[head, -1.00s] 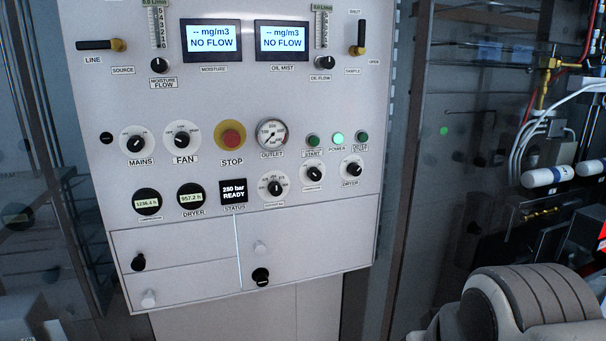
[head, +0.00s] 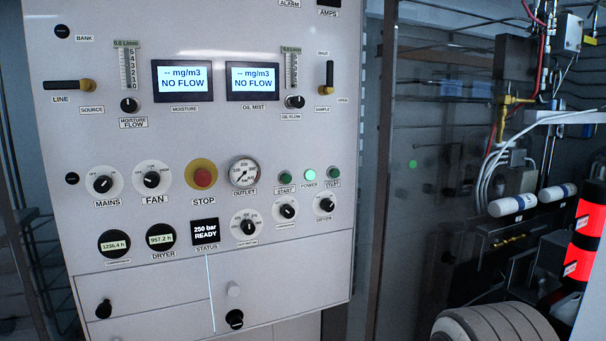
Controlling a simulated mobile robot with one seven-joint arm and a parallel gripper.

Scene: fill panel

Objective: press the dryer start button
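The white control panel (head: 110,145) fills the left and middle of the head view. Two green buttons sit right of the outlet gauge: a left one (head: 285,179) labelled START and a right one (head: 333,179) whose small label also ends in START. The first word of each label is too small to read surely. A lit pale-green POWER lamp (head: 310,175) is between them. The DRYER selector knob (head: 324,205) is below the right button. My gripper is not in view; nothing touches or covers the buttons.
A red STOP button (head: 203,177) is left of the gauge (head: 244,172). The status display (head: 205,232) reads 250 bar READY. Pipes, white cylinders (head: 513,205) and a red-orange cylinder (head: 586,235) stand at right. A rounded pale part, probably my arm, shows bottom right.

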